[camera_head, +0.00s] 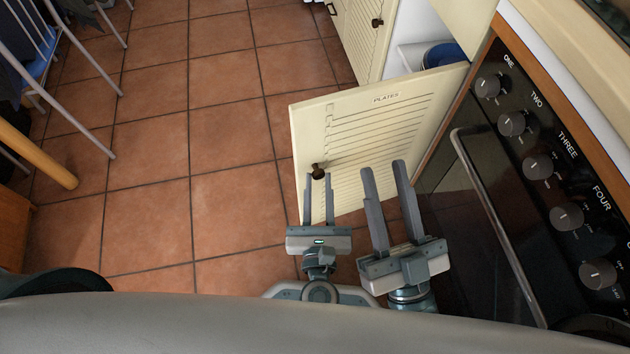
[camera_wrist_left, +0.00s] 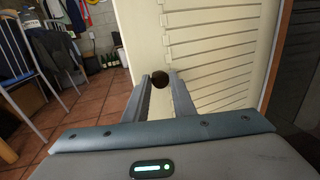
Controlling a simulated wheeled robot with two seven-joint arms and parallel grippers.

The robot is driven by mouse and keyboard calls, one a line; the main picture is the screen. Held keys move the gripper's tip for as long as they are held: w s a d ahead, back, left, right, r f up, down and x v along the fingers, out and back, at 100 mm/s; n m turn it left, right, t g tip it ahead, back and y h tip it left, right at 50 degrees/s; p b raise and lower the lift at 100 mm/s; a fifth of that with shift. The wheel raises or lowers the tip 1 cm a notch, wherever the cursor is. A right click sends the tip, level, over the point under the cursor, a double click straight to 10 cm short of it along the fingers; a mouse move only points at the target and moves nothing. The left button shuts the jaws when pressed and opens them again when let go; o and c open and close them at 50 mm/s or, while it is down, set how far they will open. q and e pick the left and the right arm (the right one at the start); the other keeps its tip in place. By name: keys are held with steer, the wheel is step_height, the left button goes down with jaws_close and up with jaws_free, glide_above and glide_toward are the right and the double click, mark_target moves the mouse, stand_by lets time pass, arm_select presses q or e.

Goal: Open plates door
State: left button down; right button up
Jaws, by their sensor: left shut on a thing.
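The cream plates door (camera_head: 385,125) with the printed word PLATES stands swung out from the cabinet, ajar, in the head view. It also fills the middle of the left wrist view (camera_wrist_left: 215,60). Its round dark knob (camera_head: 318,171) sits near the free edge. My left gripper (camera_head: 318,182) is shut on the knob, which shows between the fingertips in the left wrist view (camera_wrist_left: 159,78). My right gripper (camera_head: 383,170) is open and empty, to the right of the left one, in front of the door's lower part.
A black oven with knobs (camera_head: 480,200) stands close on the right. Behind the door, a blue item (camera_head: 443,55) shows inside the cabinet. Another cream door (camera_head: 365,30) is at the back. Chairs (camera_head: 60,75) stand at the left. The tiled floor (camera_head: 220,130) between is clear.

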arm_select(q)
steer(key=shift+d+r+h, duration=0.1)
steer(key=shift+d+h, duration=0.2)
steer(key=shift+d, duration=0.55)
steer(key=c, duration=1.5)
jaws_free()
steer(key=shift+c, duration=0.2)
steer(key=shift+w+d, duration=0.1)
steer(key=shift+d, duration=0.1)
arm_select(e)
steer(key=shift+w+d+f, duration=0.1)
steer(key=shift+d, duration=0.15)
arm_select(q)
steer(key=shift+a, duration=0.2)
arm_select(e)
steer(key=shift+a, duration=0.1)
steer(key=shift+f, duration=0.1)
